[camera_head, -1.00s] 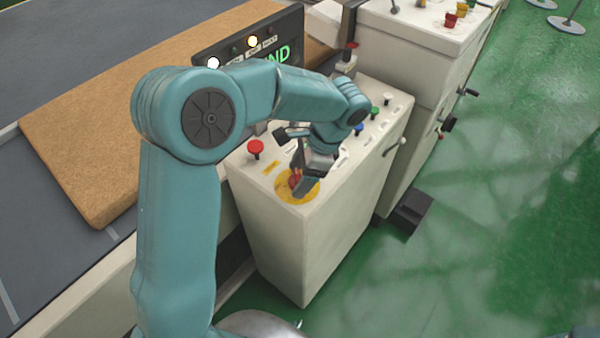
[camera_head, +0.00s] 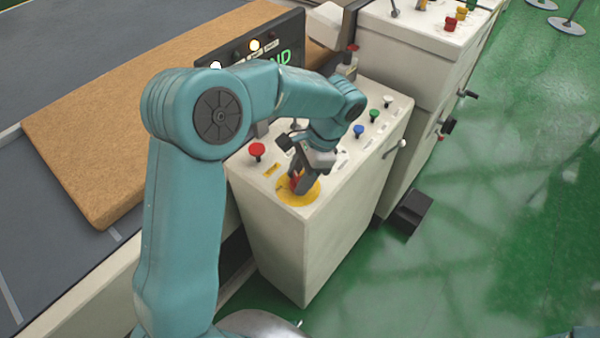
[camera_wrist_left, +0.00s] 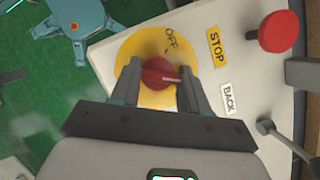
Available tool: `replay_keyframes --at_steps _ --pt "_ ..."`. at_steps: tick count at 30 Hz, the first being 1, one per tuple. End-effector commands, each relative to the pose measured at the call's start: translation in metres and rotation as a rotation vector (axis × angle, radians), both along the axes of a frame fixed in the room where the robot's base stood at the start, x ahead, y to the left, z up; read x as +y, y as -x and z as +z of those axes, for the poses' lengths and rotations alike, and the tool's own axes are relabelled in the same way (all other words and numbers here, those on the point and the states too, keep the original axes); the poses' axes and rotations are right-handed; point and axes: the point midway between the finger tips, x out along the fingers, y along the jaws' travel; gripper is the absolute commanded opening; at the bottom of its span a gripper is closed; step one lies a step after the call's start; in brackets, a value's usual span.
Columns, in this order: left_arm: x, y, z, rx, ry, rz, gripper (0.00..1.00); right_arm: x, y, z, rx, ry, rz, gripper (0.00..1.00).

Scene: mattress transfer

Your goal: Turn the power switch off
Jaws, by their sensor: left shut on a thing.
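The power switch is a red rotary knob (camera_wrist_left: 155,74) on a round yellow plate (camera_wrist_left: 130,48) marked OFF, seen in the left wrist view. In the head view the yellow plate (camera_head: 312,194) lies on the near end of the white control box's top, with the red knob (camera_head: 295,181) partly hidden by my fingers. My left gripper (camera_head: 299,182) reaches down onto it and is shut on the knob; in the wrist view its fingers (camera_wrist_left: 158,84) are on both sides of it. The knob's handle points to the right there, away from the OFF label. My right gripper is not in view.
A red STOP button (camera_head: 257,149) stands beside the plate, and shows large in the wrist view (camera_wrist_left: 278,31). Blue (camera_head: 358,131) and green (camera_head: 373,115) buttons are further along the box. A lit display panel (camera_head: 290,35) and a brown mattress (camera_head: 100,130) lie behind.

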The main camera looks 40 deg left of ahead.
Motion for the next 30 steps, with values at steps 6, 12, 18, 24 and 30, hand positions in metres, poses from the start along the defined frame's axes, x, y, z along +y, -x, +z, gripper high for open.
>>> replay_keyframes --at_steps 6,12,18,24,30 --pt "0.002 -0.001 0.003 -0.004 0.001 0.207 0.14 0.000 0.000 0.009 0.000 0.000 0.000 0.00" --pt "0.003 -0.002 0.003 -0.004 0.000 0.397 0.14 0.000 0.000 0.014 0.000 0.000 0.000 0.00" --pt "0.005 -0.001 0.002 -0.005 0.000 0.588 0.14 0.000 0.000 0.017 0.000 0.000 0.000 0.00" --pt "0.006 -0.001 0.002 -0.007 0.001 0.779 0.14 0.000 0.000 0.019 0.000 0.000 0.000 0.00" --pt "0.007 -0.001 0.002 -0.007 0.001 0.965 0.14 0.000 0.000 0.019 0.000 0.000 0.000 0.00"
